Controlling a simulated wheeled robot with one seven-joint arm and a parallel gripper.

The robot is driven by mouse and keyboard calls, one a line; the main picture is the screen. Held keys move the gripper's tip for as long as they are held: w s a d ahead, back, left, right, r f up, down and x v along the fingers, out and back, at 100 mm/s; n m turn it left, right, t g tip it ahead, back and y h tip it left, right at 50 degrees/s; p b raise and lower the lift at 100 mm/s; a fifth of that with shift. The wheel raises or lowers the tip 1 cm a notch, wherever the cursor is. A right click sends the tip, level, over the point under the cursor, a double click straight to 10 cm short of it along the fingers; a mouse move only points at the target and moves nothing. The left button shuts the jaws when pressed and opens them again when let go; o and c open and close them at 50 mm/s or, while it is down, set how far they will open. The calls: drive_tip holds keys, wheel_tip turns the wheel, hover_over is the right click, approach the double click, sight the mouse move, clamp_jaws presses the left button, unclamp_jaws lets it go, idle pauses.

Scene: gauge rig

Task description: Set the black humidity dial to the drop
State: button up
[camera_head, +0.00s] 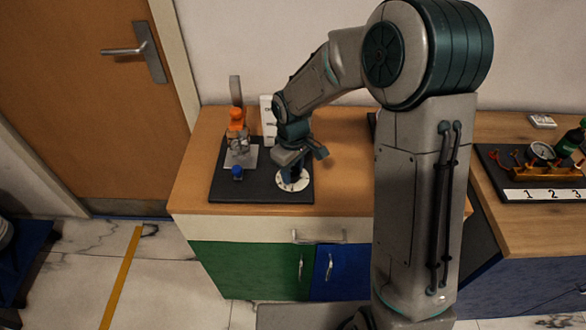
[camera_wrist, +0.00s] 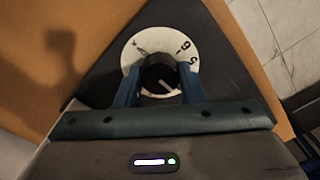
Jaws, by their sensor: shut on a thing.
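The black humidity dial (camera_wrist: 158,75) is a round knob with a pale pointer line on a white disc. In the wrist view the line slants toward the lower right. The white disc (camera_wrist: 150,38) carries a small dark mark at its upper left and numerals at its right. I cannot make out a drop; the disc's lower part is hidden by my gripper. My gripper (camera_wrist: 160,82) has its two blue fingers on either side of the knob, shut on it. In the head view the white disc (camera_head: 293,182) shows below my gripper, which hides the knob.
The disc sits on a black board (camera_head: 262,190) on a wooden cabinet top. A device with an orange top (camera_head: 236,118) and a blue knob (camera_head: 238,172) stand left of my gripper. A white panel (camera_head: 268,120) stands behind. A second counter (camera_head: 545,220) is at the right.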

sight(292, 171)
idle(0.3)
drive_tip(key=o, duration=1)
drive_tip(key=shift+r, duration=0.1)
wheel_tip(292, 171, up, 14)
drive_tip(key=shift+f, duration=0.15)
drive_tip(key=s+d+m+t, duration=0.1)
drive_tip(key=s+d+m, duration=0.2)
drive_tip(key=s, duration=0.3)
drive_tip(key=s+d+m+t, duration=0.1)
drive_tip(key=s+d+m, duration=0.2)
drive_tip(key=s+d, duration=0.3)
drive_tip(key=s+d+r+m+t, duration=0.1)
drive_tip(key=s+d+m, duration=0.2)
drive_tip(key=s+d, duration=0.2)
drive_tip(key=shift+s+r+m, duration=0.1)
drive_tip(key=shift+s+m, duration=0.3)
drive_tip(key=shift+s, duration=0.65)
